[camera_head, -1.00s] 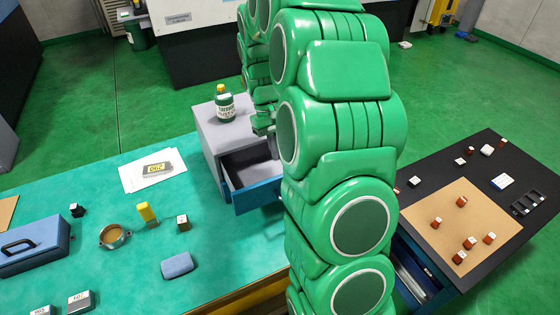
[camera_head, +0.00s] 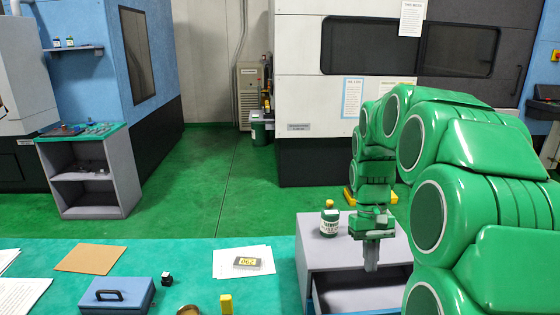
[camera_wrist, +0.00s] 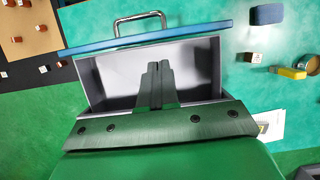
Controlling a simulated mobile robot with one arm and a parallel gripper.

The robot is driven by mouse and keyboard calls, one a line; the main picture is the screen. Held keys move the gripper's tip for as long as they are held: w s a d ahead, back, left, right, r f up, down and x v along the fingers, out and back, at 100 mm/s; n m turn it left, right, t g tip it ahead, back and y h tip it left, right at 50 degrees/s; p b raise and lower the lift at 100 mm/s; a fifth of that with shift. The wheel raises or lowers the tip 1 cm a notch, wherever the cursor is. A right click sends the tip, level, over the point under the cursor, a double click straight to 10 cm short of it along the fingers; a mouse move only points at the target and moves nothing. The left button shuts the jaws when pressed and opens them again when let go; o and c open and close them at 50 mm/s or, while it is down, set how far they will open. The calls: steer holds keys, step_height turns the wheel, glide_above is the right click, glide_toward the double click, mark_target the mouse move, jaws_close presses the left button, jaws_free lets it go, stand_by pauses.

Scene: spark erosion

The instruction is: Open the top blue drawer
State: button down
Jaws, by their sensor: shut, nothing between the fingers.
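The small grey cabinet (camera_head: 315,248) stands on the teal bench. Its blue-fronted drawer is pulled out; part of its grey inside (camera_head: 360,298) shows below my gripper in the head view. In the wrist view the blue front edge (camera_wrist: 190,31) and the metal handle (camera_wrist: 140,16) are on the far side, with the empty grey interior (camera_wrist: 108,75) between. My gripper (camera_head: 371,268) is shut and empty. Its fingers (camera_wrist: 154,66) show over the drawer opening, apart from the handle. Whether they touch the drawer cannot be told.
A green bottle with a yellow cap (camera_head: 330,220) stands on the cabinet top. Large machines stand behind open green floor.

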steer(key=s+a+t, duration=0.1)
steer(key=s+a, duration=0.2)
steer(key=s, duration=0.7)
steer(key=s+a, duration=0.3)
steer(key=s, duration=0.6)
steer(key=s+a+t, duration=0.1)
steer(key=s+a, duration=0.3)
steer(key=s, duration=0.6)
steer(key=w+d+f+g, duration=0.1)
steer(key=w+f+g, duration=0.1)
steer(key=w, duration=3.4)
steer(key=x, duration=1)
steer(key=shift+s+d+r, duration=0.1)
steer(key=shift+s+d, duration=0.05)
steer(key=shift+s, duration=2.2)
steer(key=shift+s, duration=0.1)
